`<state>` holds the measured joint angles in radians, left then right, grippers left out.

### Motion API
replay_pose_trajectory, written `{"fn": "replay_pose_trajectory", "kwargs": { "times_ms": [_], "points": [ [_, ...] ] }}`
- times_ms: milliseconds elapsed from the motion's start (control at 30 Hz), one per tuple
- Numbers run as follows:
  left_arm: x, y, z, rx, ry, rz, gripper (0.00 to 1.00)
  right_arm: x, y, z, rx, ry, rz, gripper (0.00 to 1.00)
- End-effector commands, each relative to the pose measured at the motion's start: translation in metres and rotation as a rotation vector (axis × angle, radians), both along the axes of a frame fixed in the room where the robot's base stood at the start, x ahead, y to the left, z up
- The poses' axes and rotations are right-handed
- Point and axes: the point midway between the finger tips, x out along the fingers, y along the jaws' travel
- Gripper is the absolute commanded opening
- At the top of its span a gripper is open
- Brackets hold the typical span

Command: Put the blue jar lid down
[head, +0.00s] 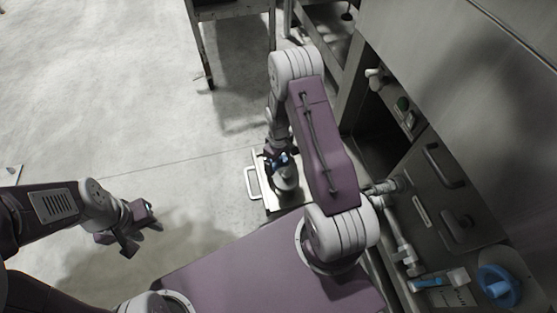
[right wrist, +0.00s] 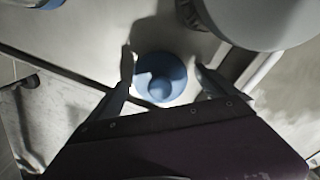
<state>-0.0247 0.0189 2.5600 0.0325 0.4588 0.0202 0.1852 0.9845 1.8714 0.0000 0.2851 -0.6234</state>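The blue jar lid (right wrist: 160,78) is round with a raised round knob and shows between the fingers of my right gripper (right wrist: 165,74) in the right wrist view. The left finger is close to its rim; a gap shows at the right finger. I cannot tell whether the lid rests on the pale surface beneath. In the head view my right gripper (head: 277,158) is over the metal tray (head: 271,199), mostly hidden by its arm. My left gripper (head: 144,236) is open and empty above the floor at the left.
A pale round vessel (right wrist: 262,15) stands beside the lid. Part of another blue thing (right wrist: 42,3) shows at the upper left of the right wrist view. The tray has a handle (head: 252,183). A steel machine with a blue wheel (head: 498,286) is at the right. The left floor is clear.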

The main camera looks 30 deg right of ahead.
Motion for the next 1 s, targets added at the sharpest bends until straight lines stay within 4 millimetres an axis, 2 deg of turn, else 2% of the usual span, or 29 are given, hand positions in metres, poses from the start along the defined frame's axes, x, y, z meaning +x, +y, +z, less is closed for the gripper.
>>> {"fn": "replay_pose_trajectory", "kwargs": {
  "times_ms": [67,167,400,533,667,867,933,1000],
  "points": [
    [0.000,0.000,0.001,0.000,0.000,0.000,0.36,0.000,0.000,0.002,0.000,0.000,0.000,0.96],
    [0.000,0.000,0.011,0.000,0.000,0.000,0.36,0.000,0.000,0.017,0.000,0.000,0.000,0.96],
    [0.000,0.000,0.053,0.000,0.000,0.000,0.36,0.001,0.000,0.082,0.000,-0.002,0.000,0.96],
    [0.000,0.000,0.067,0.000,0.000,0.000,0.36,0.000,0.000,0.108,0.000,-0.002,0.000,0.96],
    [0.000,0.000,0.073,0.000,0.000,0.000,0.36,0.000,0.000,0.121,0.000,-0.001,0.000,0.96],
    [0.000,0.000,0.073,0.000,0.000,0.000,0.36,-0.001,0.001,0.125,0.000,-0.001,-0.003,0.96],
    [0.000,0.000,0.072,0.000,0.000,0.000,0.36,-0.004,0.007,0.139,-0.001,-0.010,-0.026,0.96],
    [0.000,0.000,0.073,0.000,0.000,0.000,0.36,-0.014,0.019,0.166,0.000,-0.028,-0.083,0.96]
  ]
}}
